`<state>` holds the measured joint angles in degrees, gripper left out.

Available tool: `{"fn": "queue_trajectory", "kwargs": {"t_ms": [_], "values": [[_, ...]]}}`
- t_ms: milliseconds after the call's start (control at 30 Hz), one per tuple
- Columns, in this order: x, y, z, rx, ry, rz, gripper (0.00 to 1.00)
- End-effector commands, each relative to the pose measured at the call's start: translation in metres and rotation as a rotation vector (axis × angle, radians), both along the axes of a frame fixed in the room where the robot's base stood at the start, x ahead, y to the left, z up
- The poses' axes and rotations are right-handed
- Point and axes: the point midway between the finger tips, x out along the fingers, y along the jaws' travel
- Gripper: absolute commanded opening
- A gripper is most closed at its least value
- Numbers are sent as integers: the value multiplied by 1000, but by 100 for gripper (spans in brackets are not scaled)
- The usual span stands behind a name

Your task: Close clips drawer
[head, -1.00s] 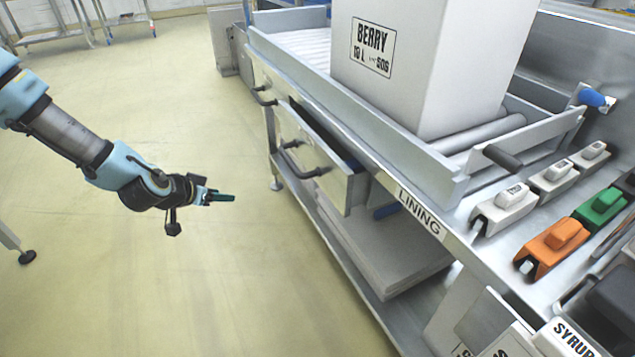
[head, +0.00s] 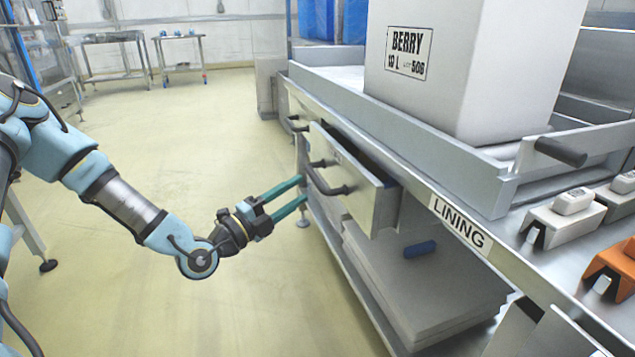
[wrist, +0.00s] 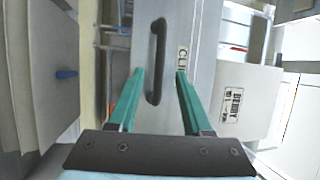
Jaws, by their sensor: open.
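The clips drawer (head: 357,185) sticks out from under the lining bench, pulled open, with a dark bar handle (head: 326,184) on its grey front. In the wrist view the drawer front (wrist: 196,65) carries a partly hidden label starting "CLI", and its handle (wrist: 157,60) runs upright in the picture. My gripper (head: 302,190) is open and empty, its two green fingers pointing at the drawer front. In the wrist view the fingers (wrist: 160,75) lie on either side of the handle in the picture. I cannot tell whether they touch the front.
A white box marked BERRY (head: 470,70) stands on the bench above the drawer. A shut-looking drawer handle (head: 296,124) is farther along. Flat stacked sheets and a blue roll (head: 420,249) lie on the lower shelf. The floor (head: 200,300) left of the bench is clear.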

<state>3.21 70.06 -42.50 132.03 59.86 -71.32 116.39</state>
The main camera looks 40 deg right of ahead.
Motion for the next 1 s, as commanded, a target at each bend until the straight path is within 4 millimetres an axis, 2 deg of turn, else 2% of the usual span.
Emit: {"fn": "queue_trajectory", "kwargs": {"t_ms": [100, 300, 500, 767, 1000], "values": [[0, -24, 3, -1, 0, -1, 50], [1, -51, 9, -1, 0, 0, 50], [1, -63, 11, 1, 1, 0, 50], [2, -63, 11, 2, 2, 0, 50], [2, -63, 11, 2, 2, 0, 23]]}}
